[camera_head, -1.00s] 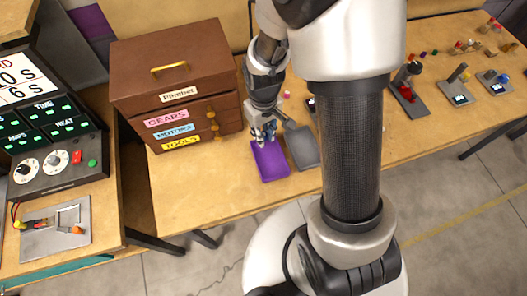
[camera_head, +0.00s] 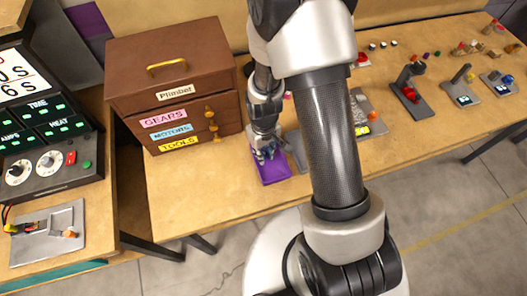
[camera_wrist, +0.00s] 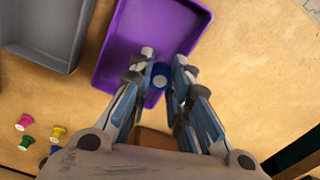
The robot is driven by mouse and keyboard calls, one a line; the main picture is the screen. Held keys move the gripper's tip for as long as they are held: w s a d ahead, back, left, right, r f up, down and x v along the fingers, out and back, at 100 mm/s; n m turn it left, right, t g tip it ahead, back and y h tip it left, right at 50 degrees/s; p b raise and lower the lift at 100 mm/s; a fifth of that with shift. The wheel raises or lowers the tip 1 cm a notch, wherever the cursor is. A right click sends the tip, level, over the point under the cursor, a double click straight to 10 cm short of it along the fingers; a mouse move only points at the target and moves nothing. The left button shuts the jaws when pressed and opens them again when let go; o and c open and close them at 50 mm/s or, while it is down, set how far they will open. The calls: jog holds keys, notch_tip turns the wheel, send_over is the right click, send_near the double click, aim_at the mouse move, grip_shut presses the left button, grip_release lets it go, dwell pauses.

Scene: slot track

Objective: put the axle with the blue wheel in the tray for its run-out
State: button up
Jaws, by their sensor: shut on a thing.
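My gripper (camera_head: 266,154) is shut on the axle with the blue wheel. The blue wheel (camera_wrist: 160,76) sits between my fingertips (camera_wrist: 158,80) in the wrist view, with a pale end (camera_wrist: 147,52) showing beyond it. My gripper is over the purple tray (camera_head: 274,174), whose empty floor and rim also show in the wrist view (camera_wrist: 130,35). A grey tray (camera_wrist: 38,50) lies beside the purple one; in the head view it is partly hidden by my arm (camera_head: 297,152). Whether the axle touches the tray floor I cannot tell.
A brown drawer cabinet (camera_head: 180,85) stands close by on the left. Small pink, yellow and green pieces (camera_wrist: 28,141) lie on the bench near the grey tray. Devices with displays (camera_head: 408,92) stand farther right. Bare bench (camera_head: 200,195) lies in front of the cabinet.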

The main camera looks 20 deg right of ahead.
jog(key=shift+f, duration=0.1)
jog(key=o, duration=0.9)
jog(key=s+r+m+t+p, duration=0.1)
jog(key=s+r+p, duration=0.1)
jog(key=r, duration=1.2)
jog(key=s+r+t+p, duration=0.1)
jog(key=s+r+p, duration=0.1)
jog(key=r, duration=1.2)
jog(key=s+r+m+t, duration=0.2)
jog(key=s+r, duration=0.6)
jog(key=s, duration=0.3)
jog(key=shift+d+r+t, duration=0.3)
jog(key=shift+d+r, duration=0.05)
jog(key=shift+r, duration=0.05)
